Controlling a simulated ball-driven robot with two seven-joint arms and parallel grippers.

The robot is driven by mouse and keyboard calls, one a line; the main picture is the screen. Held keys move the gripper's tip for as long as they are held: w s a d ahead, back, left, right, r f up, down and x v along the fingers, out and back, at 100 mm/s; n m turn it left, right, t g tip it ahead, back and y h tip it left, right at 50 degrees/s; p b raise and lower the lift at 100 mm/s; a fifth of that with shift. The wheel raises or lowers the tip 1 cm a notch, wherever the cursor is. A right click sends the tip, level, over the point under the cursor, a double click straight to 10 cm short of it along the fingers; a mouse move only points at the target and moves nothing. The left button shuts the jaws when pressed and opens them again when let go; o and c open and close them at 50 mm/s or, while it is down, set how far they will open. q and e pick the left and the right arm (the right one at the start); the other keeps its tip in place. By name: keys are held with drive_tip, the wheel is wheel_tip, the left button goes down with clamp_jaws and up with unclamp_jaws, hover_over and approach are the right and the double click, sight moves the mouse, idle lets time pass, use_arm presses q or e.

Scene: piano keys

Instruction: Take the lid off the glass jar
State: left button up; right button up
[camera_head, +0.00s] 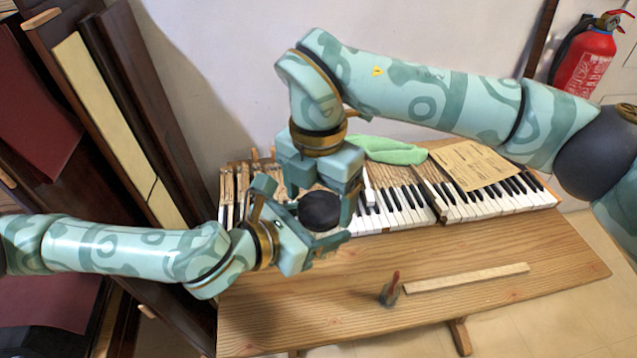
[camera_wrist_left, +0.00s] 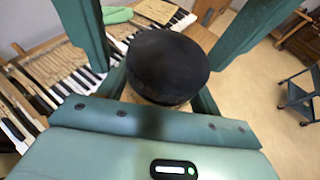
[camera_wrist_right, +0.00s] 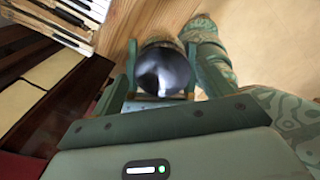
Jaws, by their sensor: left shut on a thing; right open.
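The black round lid (camera_head: 320,210) sits on the jar, between both grippers; it also shows in the left wrist view (camera_wrist_left: 168,66) and the right wrist view (camera_wrist_right: 163,72). The glass jar is nearly all hidden; a thin strip (camera_wrist_left: 158,104) shows below the lid in the left wrist view. My left gripper (camera_head: 308,228) is shut on the jar from the side, above the bench. My right gripper (camera_head: 320,200) points down from above, open, with a finger on each side of the lid. I cannot tell whether its fingers touch the lid.
A wooden bench (camera_head: 480,258) with piano keys (camera_head: 480,205) lies below. A green cloth (camera_head: 385,150) and a paper sheet (camera_head: 472,165) lie on the keys. A small red-handled tool (camera_head: 390,290) and a wooden strip (camera_head: 467,278) are at the front. Tall panels (camera_head: 120,120) stand left.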

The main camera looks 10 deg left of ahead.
drive_tip(key=shift+c, duration=0.2)
drive_tip(key=c, duration=1)
drive_tip(key=shift+o, duration=0.2)
drive_tip(key=n, duration=0.4)
drive_tip(key=shift+r+n, duration=0.1)
drive_tip(key=shift+n, duration=0.2)
